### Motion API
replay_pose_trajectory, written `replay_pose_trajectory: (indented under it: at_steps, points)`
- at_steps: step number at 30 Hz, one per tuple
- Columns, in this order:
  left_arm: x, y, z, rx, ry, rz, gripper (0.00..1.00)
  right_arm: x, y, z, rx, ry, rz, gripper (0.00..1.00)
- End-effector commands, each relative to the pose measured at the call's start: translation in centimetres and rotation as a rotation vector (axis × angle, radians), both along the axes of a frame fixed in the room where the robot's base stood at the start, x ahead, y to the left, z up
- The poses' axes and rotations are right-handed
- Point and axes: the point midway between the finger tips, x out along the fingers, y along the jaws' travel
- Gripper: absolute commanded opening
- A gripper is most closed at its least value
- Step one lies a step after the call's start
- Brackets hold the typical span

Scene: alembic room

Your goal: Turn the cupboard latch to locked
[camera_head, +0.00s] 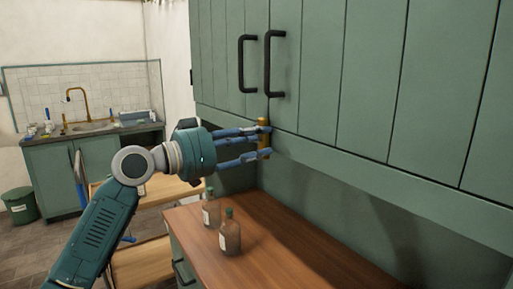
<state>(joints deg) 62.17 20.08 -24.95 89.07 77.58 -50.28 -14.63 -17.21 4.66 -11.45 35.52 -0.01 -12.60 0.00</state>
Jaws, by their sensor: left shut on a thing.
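A green wall cupboard (315,85) with two black handles fills the upper right of the head view. A brass latch (264,124) sits at the lower edge where its two doors meet, below the handles. My left gripper (267,141) reaches in from the left and is shut on the latch, its blue fingers partly covering it. The brass piece looks upright. Whether it is turned to locked cannot be told. Both cupboard doors look closed. My right gripper is not in view.
A wooden counter (290,255) lies below the cupboard. Two bottles with green caps, a nearer one (230,238) and a farther one (209,212), stand on it under my gripper. A sink (92,126) and a green bin (20,206) are at the far left.

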Motion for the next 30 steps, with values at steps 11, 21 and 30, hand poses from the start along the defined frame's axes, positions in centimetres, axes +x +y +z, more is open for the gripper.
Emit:
replay_pose_trajectory:
  at_steps: [11, 21, 30]
  points:
    - [0.04, 0.02, -0.22, 0.053, -0.074, 0.000, 0.06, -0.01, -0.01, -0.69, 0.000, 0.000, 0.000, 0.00]
    - [0.03, 0.01, -0.20, 0.058, -0.080, 0.001, 0.06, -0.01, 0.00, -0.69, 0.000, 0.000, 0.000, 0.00]
    - [0.02, 0.02, -0.16, 0.056, -0.079, 0.001, 0.52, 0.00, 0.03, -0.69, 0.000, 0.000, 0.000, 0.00]
